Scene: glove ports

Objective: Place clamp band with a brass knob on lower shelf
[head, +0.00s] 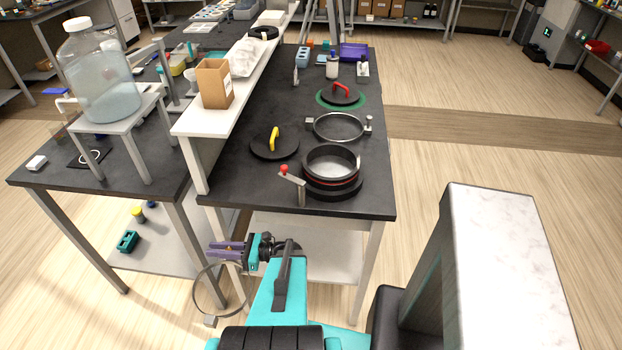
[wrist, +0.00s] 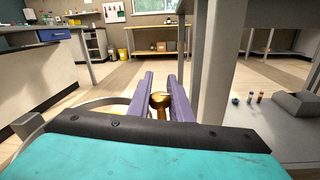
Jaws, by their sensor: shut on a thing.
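My gripper (head: 228,249) is low in front of the benches in the head view, its purple fingers shut on the clamp band with a brass knob (head: 196,301). The metal ring hangs below and left of the fingers, apart from the furniture. In the wrist view, the brass knob (wrist: 158,101) sits between the two fingers (wrist: 160,92), and part of the band (wrist: 92,107) shows at left. A pale lower shelf (head: 335,262) lies under the black bench, partly hidden by my arm. A lower shelf with several small items also shows at right in the wrist view (wrist: 242,128).
The black bench top (head: 232,190) holds another clamp band (head: 316,129), a round port (head: 333,190) and a black lid with a yellow handle (head: 274,147). Bench legs (head: 370,255) flank the shelf space. Another low shelf (head: 172,262) is at left.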

